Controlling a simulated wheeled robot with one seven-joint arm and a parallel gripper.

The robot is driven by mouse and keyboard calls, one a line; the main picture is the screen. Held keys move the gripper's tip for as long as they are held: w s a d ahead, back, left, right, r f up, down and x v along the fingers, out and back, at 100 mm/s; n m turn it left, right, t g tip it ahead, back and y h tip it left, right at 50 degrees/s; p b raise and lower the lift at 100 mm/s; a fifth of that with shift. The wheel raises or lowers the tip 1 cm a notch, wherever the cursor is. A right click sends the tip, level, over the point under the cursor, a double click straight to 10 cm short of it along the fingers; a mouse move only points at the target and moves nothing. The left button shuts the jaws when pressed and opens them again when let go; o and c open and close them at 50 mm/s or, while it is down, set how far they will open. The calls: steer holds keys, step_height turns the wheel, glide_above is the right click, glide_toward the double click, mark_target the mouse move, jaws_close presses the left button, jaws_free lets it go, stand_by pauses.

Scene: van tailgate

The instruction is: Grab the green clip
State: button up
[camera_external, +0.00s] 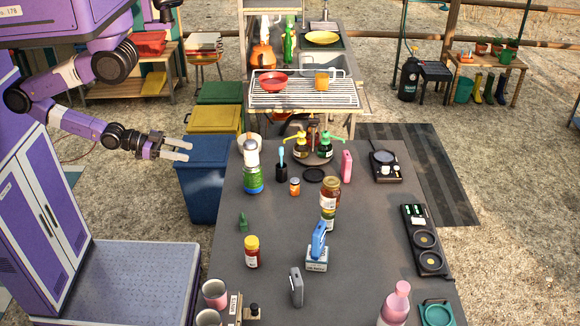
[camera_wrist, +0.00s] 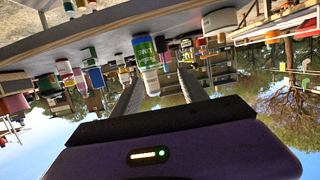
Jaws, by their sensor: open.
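The green clip (camera_external: 243,221) is small and dark green. It lies on the grey tabletop near its left edge, left of the middle of the table. My gripper (camera_external: 189,150) is at the left, above the blue bin, outside the table's left edge. Its two pale fingers are apart with nothing between them, and it is well away from the clip, farther back and to the left. In the wrist view the picture is upside down and the fingers (camera_wrist: 160,90) stand apart. I cannot make out the clip there.
A green-labelled bottle (camera_external: 253,172) stands behind the clip, and it also shows in the wrist view (camera_wrist: 149,66). A blue stapler-like tool (camera_external: 318,242) stands farther right. The tabletop (camera_external: 283,215) right of the clip is clear.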

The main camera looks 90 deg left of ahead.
steer(key=w+d+r+m+t+h+p, duration=0.1)
steer(key=w+d+r+h, duration=0.1)
steer(key=w+d, duration=0.15)
steer(key=m+g+h+p, duration=0.4)
steer(key=m, duration=2)
glide_toward(241, 216)
steer(key=d, duration=1.5)
steer(key=m+y, duration=0.1)
steer(key=m, duration=0.1)
steer(key=w+m+t+y, duration=0.1)
steer(key=m+y, duration=0.1)
steer(key=shift+w+a+f, duration=0.1)
steer(key=shift+w+a, duration=0.1)
steer(key=shift+w, duration=0.05)
steer(key=a+m+y, duration=0.1)
steer(key=a+y, duration=0.1)
steer(key=a+m+y, duration=0.1)
steer(key=a+y, duration=0.1)
steer(key=a, duration=0.1)
steer(key=a+m+y, duration=0.1)
steer(key=a+m, duration=0.1)
steer(key=a, duration=0.1)
steer(key=shift+f+t+y, duration=0.3)
steer(key=shift+y, duration=0.1)
steer(key=shift+w+a+f+m, duration=0.2)
steer(key=shift+w+m, duration=0.1)
steer(key=shift+w, duration=0.1)
steer(key=shift+x, duration=3.5)
steer(key=shift+r, duration=0.1)
steer(key=c, duration=1)
